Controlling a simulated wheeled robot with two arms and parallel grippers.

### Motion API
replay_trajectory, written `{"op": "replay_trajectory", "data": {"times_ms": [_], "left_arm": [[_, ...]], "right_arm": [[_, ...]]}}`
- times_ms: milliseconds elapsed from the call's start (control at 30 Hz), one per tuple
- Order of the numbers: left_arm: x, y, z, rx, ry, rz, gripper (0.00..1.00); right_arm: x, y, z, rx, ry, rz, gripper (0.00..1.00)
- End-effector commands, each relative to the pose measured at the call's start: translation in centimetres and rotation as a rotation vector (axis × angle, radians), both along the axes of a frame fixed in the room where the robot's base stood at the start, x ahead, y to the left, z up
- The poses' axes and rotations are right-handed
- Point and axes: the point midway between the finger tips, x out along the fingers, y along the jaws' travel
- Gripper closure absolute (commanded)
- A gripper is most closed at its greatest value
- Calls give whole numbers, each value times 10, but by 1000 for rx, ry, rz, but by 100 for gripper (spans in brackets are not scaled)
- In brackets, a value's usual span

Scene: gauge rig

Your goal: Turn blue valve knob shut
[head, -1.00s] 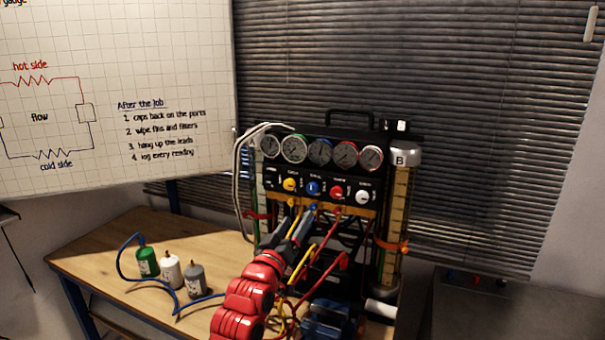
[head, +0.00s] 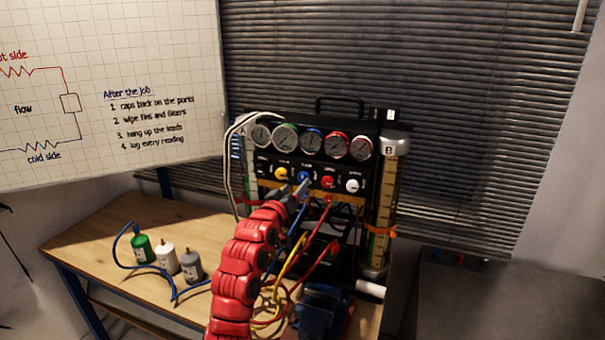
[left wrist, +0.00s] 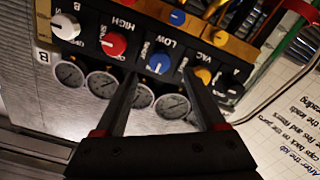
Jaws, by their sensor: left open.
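The blue valve knob (head: 304,176) is on the black panel of the gauge rig, between the yellow and red knobs. In the left wrist view the blue knob (left wrist: 158,63) shows by the LOW label, with a pale pointer mark. My left gripper (head: 295,188) is just in front of the panel at the blue knob, its tips partly covering the area below it. In the left wrist view the open left gripper (left wrist: 160,74) has one finger on each side of the blue knob, with visible gaps. Contact cannot be told. My right gripper is out of view.
The red knob (left wrist: 113,44) and yellow knob (left wrist: 203,76) flank the fingers closely. Red and yellow hoses (head: 297,255) hang below the panel. Several bottles (head: 166,260) stand on the wooden table (head: 85,245) at left. A glass cylinder (head: 385,205) stands at the rig's right.

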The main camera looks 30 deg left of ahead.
Motion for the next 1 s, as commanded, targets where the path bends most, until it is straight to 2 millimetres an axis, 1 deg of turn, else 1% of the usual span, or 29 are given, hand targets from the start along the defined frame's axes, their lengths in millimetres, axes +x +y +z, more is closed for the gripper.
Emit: {"op": "replay_trajectory", "data": {"times_ms": [33,200,400,600,867,900,967,1000], "left_arm": [[9,1,3,-3,1,0,28],[34,8,3,-3,0,0,28],[53,13,1,-2,1,0,28],[62,15,0,-1,-2,2,28],[63,15,0,0,-1,0,28],[63,15,0,0,0,1,32],[63,15,0,0,-1,0,42],[63,15,0,0,0,1,50]], "right_arm": [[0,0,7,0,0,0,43],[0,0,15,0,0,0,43],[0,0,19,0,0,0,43],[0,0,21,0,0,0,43],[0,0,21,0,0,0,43],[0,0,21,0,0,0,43],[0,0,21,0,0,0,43],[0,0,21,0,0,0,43]]}}
